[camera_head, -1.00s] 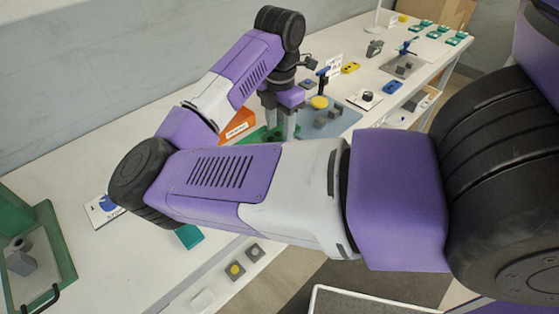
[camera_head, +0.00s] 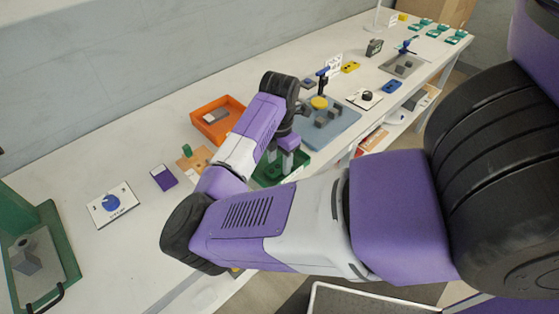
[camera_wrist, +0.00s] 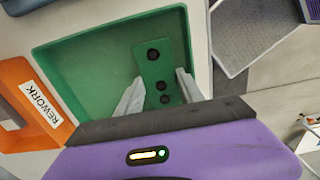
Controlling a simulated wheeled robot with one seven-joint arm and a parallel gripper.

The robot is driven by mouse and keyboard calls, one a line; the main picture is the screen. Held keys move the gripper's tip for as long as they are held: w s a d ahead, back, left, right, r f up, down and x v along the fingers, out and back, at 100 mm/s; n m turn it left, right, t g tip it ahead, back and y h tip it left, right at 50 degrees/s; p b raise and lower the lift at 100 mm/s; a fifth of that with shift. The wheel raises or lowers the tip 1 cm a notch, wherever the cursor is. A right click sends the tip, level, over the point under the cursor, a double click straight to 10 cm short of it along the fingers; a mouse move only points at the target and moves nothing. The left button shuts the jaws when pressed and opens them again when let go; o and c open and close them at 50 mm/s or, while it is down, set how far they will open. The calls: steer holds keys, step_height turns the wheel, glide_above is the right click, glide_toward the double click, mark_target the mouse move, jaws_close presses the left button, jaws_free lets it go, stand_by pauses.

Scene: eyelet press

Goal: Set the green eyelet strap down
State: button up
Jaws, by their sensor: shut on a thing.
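In the wrist view, the green eyelet strap (camera_wrist: 163,68) is a flat bar with several dark round holes. It lies between the two pale fingers of my gripper (camera_wrist: 158,92), which is shut on it. Behind it is the inside of a green tray (camera_wrist: 85,62). I cannot tell whether the strap touches the tray floor. In the head view, my gripper (camera_head: 285,163) points down at the green tray (camera_head: 302,160), partly hidden by my arm. The strap cannot be made out there.
An orange tray (camera_head: 199,108), labelled REWORK in the wrist view (camera_wrist: 15,80), stands beside the green one. A blue-grey mat (camera_head: 345,130) with grey blocks and a yellow disc (camera_head: 319,103) lies right. A tan board (camera_head: 190,163) and purple box (camera_head: 163,178) lie left.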

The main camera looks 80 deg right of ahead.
steer(key=shift+f, duration=0.15)
steer(key=o, duration=1)
steer(key=shift+o, duration=0.2)
